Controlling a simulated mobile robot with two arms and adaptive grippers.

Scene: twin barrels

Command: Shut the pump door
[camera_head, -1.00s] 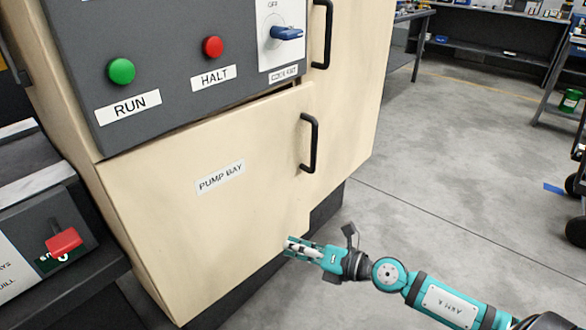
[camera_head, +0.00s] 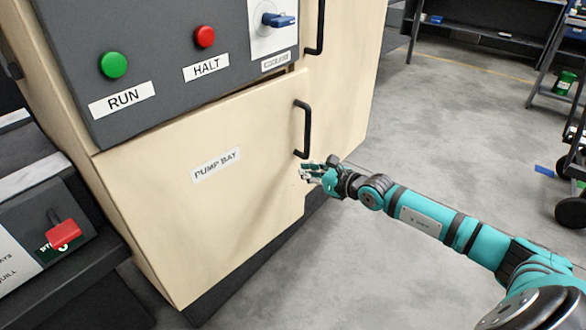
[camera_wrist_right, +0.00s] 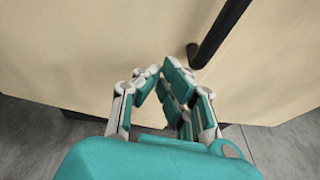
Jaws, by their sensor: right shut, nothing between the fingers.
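The pump door (camera_head: 190,235) is the cream lower panel of the cabinet, marked by a PUMP BAY label (camera_head: 215,165). It has a black vertical bar handle (camera_head: 303,130) near its right edge. The door's top right corner stands slightly proud of the cabinet, so it looks nearly closed; the exact gap is hard to tell. My right gripper (camera_head: 308,172) is shut and empty, at the door's right edge just below the handle. In the right wrist view, the fingers (camera_wrist_right: 158,80) point at the cream panel, with the handle (camera_wrist_right: 218,35) to their right. My left gripper is not in view.
Above the door is a grey control panel with a green RUN button (camera_head: 113,65), a red HALT button (camera_head: 205,37) and a blue switch (camera_head: 278,20). A machine with a red lever (camera_head: 63,233) stands at left. Open concrete floor (camera_head: 430,130) lies to the right.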

